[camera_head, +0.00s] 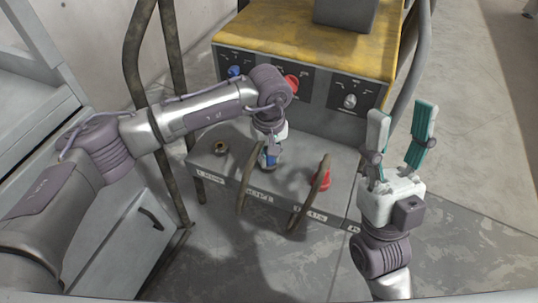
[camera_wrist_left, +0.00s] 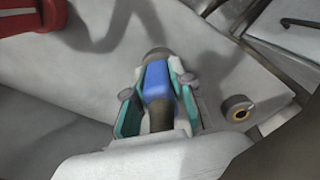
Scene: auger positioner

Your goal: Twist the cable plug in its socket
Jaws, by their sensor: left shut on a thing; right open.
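A blue cable plug (camera_head: 270,158) stands at the socket panel (camera_head: 203,163) of the machine. In the left wrist view the blue plug (camera_wrist_left: 157,82) sits between the teal finger pads, with its dark cable (camera_wrist_left: 160,122) running back toward the wrist. My left gripper (camera_head: 269,150) is shut on the blue plug; it also shows in the left wrist view (camera_wrist_left: 157,95). The socket (camera_wrist_left: 156,54) is mostly hidden behind the plug. My right gripper (camera_head: 401,125) is open and empty, raised to the right of the panel.
An open socket (camera_head: 221,147) lies left of the plug. A red plug (camera_head: 322,180) with a brown cable sits to the right. The yellow-topped machine (camera_head: 300,30) carries a blue knob (camera_head: 234,71) and a white knob (camera_head: 350,101). A grey cabinet (camera_head: 130,235) stands at left.

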